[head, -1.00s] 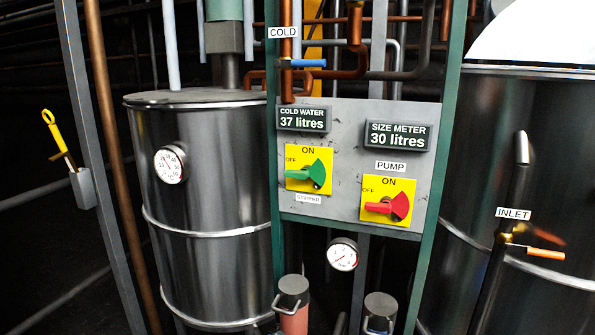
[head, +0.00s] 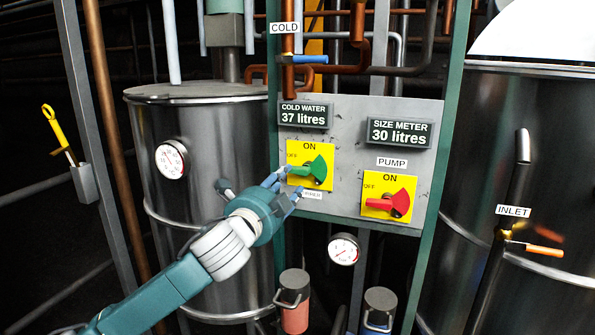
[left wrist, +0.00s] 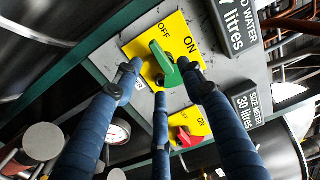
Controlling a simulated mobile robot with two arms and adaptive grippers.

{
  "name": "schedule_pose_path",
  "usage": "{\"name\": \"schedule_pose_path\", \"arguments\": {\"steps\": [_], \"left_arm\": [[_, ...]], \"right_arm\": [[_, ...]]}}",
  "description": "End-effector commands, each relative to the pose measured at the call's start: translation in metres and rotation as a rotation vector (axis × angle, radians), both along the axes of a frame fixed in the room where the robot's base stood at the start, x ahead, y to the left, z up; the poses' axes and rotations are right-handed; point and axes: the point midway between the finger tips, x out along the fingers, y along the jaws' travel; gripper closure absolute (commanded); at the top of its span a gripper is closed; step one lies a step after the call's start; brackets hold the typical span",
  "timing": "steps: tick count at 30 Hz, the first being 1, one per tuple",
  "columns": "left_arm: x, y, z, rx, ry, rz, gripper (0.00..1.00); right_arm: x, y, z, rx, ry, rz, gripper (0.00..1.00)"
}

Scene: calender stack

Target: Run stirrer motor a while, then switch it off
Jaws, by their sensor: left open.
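The stirrer switch is a green knob (head: 317,168) on a yellow ON/OFF plate (head: 322,149), on the grey control panel (head: 348,150). Its narrow end points left, near the OFF mark. My left gripper (head: 285,183) is open at the lower left edge of this plate and partly covers the small label under it. In the left wrist view the green knob (left wrist: 164,66) lies between the three spread fingers; I cannot tell whether they touch it. My right gripper is not in view.
The red pump knob (head: 390,204) sits just right and below, its narrow end also left. A cold water display (head: 304,115) and a size meter display (head: 400,132) are above. Steel tanks flank the panel. A valve with an orange handle (head: 544,249) is at the right.

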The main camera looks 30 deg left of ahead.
Motion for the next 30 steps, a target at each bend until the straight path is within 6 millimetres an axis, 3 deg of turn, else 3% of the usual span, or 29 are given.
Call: {"name": "schedule_pose_path", "arguments": {"steps": [6, 12, 18, 26, 30], "left_arm": [[0.042, 0.011, 0.003, -0.006, 0.000, 0.002, 0.60], [0.071, 0.018, 0.002, -0.004, 0.000, 0.002, 0.60], [0.084, 0.020, 0.000, -0.001, 0.001, 0.000, 0.60], [0.084, 0.020, -0.001, -0.001, 0.001, 0.000, 0.60], [0.084, 0.020, -0.001, -0.002, 0.001, 0.000, 0.88]], "right_arm": [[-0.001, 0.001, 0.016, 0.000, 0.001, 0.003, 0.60], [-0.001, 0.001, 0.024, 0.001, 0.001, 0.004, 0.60], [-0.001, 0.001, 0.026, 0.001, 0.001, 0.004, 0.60], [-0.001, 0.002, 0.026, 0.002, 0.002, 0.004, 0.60], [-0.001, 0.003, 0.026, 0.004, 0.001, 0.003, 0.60]]}}
